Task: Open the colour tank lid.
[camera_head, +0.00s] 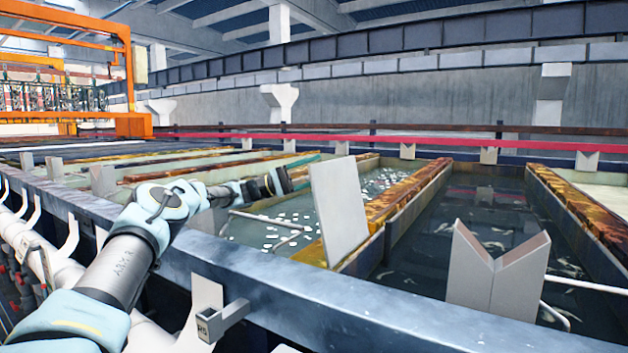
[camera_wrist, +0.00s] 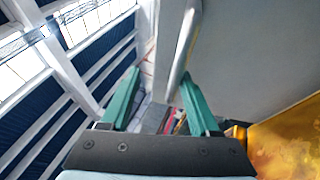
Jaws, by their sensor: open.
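A flat light-grey panel (camera_head: 338,208), which looks like the tank lid, stands steeply tilted over the tank beside the rusty divider. Its broad grey face (camera_wrist: 250,50) fills the right of the wrist view. A pale metal bar (camera_wrist: 185,42), like a handle, runs along that face. My gripper (camera_head: 306,172) is to the left of the panel, apart from any firm hold. In the wrist view its green fingers (camera_wrist: 160,76) are spread, with the bar near the right fingertip. I cannot tell whether they touch.
A tank (camera_head: 270,225) of dark liquid with pale flakes lies below my gripper. A rusty divider (camera_head: 402,195) runs along its right. A grey V-shaped bracket (camera_head: 498,270) stands at the right. The blue-grey front rail (camera_head: 330,300) crosses in front.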

